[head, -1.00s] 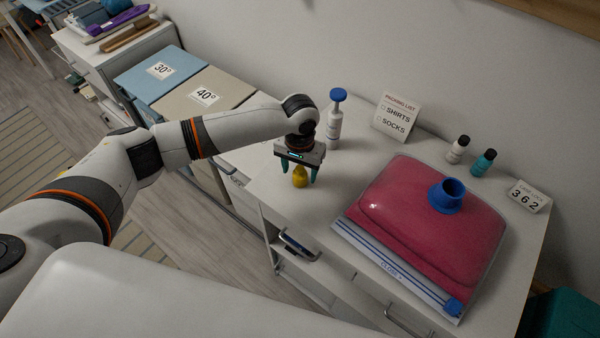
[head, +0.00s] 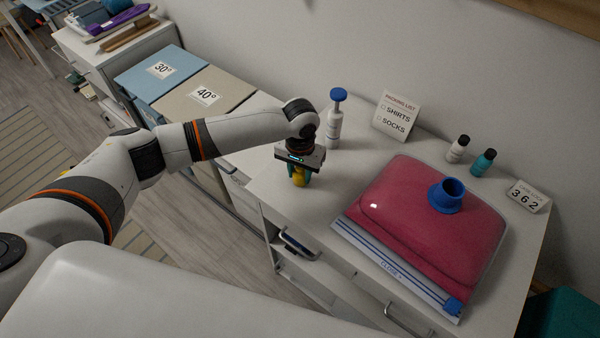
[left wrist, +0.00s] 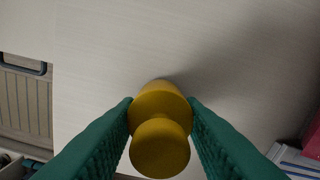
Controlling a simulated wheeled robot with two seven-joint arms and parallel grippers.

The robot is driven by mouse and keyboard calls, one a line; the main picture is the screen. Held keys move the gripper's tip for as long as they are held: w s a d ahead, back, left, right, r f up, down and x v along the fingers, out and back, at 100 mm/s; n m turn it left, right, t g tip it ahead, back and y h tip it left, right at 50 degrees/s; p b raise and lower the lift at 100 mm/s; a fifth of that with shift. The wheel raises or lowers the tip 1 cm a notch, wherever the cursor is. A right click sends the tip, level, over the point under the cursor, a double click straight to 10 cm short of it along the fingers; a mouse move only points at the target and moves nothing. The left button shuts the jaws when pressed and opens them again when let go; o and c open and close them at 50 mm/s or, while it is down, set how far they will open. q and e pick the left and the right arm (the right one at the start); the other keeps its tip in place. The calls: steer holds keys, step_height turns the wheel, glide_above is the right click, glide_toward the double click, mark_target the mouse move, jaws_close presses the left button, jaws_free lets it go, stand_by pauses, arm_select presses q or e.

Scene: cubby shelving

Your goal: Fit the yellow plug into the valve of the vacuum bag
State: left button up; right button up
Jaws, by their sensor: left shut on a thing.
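The yellow plug (head: 299,180) stands on the white counter near its left end, with a round knob on top. My left gripper (head: 300,176) is shut on it, its teal fingers on either side. In the left wrist view the plug (left wrist: 160,150) sits between both fingers, touching them. The vacuum bag (head: 415,215) lies flat to the right, red contents inside and a blue zip strip along its front edge. Its open blue valve (head: 447,195) stands up on the bag's top. The inside of the valve is dark. My right gripper is not in view.
A packing list card (head: 397,115), two small bottles (head: 470,156) and a number sign (head: 527,197) line the back. The counter between plug and bag is clear.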

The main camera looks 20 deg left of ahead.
arm_select(q)
step_height(320, 180, up, 10)
steer(key=shift+f+b, duration=0.2)
steer(key=shift+b, duration=0.5)
steer(key=s+a+r, duration=0.2)
steer(key=s, duration=0.4)
steer(key=s+a+r+n, duration=0.1)
steer(key=s+a+r, duration=0.1)
steer(key=s, duration=0.5)
steer(key=shift+s+r+b, duration=0.25)
steer(key=shift+r+b, duration=0.05)
